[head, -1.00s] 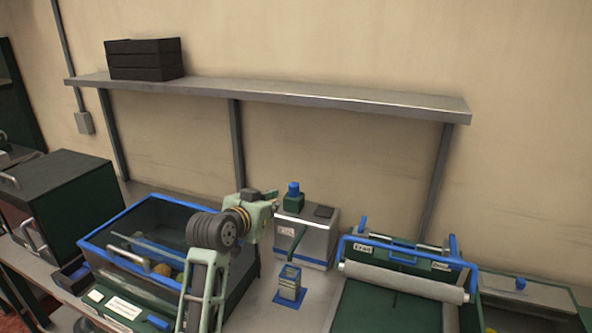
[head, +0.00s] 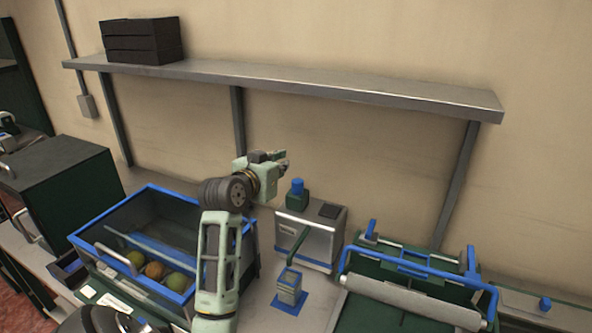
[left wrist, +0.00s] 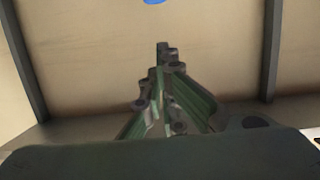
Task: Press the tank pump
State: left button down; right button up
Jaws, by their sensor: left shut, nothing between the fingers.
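The tank (head: 305,240) is a grey metal box with a green spout, standing against the back wall. Its pump (head: 297,187), a blue cap on a dark green base, stands upright on top. My left gripper (head: 284,162) is shut and empty, a little above and left of the blue cap in the head view, apparently apart from it. The closed fingers also show in the left wrist view (left wrist: 165,60), where a blue patch appears at the top edge; I cannot tell what it is. My right gripper is not in view.
A small container (head: 289,288) stands on a blue mat under the spout. A blue-rimmed bin (head: 172,190) with several round fruits is on the left. A roller machine (head: 410,297) is on the right. A wall shelf (head: 290,88) runs above.

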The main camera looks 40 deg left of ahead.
pick_arm(q)
jog(key=p, duration=0.3)
send_over(296, 184)
jog(key=s, duration=0.2)
jog(key=f, duration=0.2)
jog(key=shift+w+f+p, duration=0.2)
jog(key=shift+w+f, duration=0.05)
jog(key=shift+w, duration=0.3)
jog(key=shift+w+f+p, duration=0.15)
jog(key=shift+w+f, duration=0.05)
jog(key=shift+w, duration=0.35)
notch_tip(296, 184, down, 2)
jog(key=shift+f+p, duration=0.2)
jog(key=shift+p, duration=0.2)
jog(key=shift+s+f, duration=0.15)
jog(key=shift+f, duration=0.4)
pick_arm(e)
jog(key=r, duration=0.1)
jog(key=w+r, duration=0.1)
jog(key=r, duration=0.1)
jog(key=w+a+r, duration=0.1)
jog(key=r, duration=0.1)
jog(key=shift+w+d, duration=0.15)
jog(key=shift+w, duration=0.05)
